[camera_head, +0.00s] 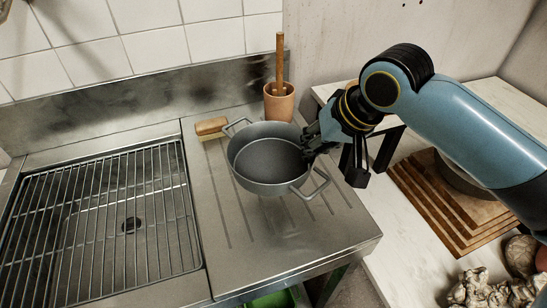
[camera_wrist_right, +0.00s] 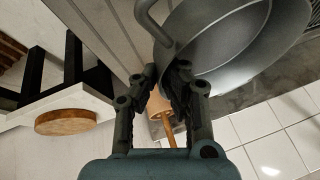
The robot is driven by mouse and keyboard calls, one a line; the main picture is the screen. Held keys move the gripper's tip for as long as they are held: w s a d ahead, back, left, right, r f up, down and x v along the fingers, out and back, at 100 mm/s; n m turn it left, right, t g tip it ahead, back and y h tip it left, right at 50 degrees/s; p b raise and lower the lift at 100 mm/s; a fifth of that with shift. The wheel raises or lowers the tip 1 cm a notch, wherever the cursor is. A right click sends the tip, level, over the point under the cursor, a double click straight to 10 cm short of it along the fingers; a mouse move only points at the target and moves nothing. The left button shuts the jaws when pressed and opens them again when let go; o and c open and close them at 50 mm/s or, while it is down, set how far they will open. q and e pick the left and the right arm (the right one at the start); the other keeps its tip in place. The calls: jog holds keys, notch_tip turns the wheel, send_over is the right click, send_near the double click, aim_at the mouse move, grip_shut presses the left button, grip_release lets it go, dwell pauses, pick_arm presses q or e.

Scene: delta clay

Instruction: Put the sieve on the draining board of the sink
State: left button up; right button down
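The sieve (camera_head: 262,178) is a round grey vessel with two loop handles, over the draining board (camera_head: 345,238) to the right of the sink. I cannot tell whether it rests on the board or is just above it. My right gripper (camera_head: 311,143) is at its right rim. In the right wrist view, the sieve (camera_wrist_right: 236,50) fills the top right, and the fingers of my right gripper (camera_wrist_right: 166,72) are at its edge beside a handle. A small gap shows between the fingers; whether they pinch the wall is unclear. My left gripper is out of view.
A clay pot (camera_head: 279,106) with a wooden pestle and a wooden brush (camera_head: 211,126) stand behind the sieve. The sink (camera_head: 130,225) at left is covered by a wire rack (camera_head: 75,220). A stepped wooden board (camera_head: 425,205) lies on the right counter.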

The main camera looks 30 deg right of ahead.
aim_at(282, 140)
jog(key=w+f, duration=0.2)
jog(key=w, duration=0.1)
jog(key=w+f, duration=0.2)
jog(key=w, duration=0.1)
jog(key=w+f, duration=0.2)
jog(key=w, duration=0.2)
jog(key=shift+w, duration=0.1)
notch_tip(282, 140, down, 4)
jog(key=shift+f, duration=0.1)
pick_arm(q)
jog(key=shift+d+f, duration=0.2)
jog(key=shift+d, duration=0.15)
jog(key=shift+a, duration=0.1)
pick_arm(e)
jog(key=c, duration=1.5)
grip_release()
jog(key=v, duration=1.2)
jog(key=shift+p, duration=0.4)
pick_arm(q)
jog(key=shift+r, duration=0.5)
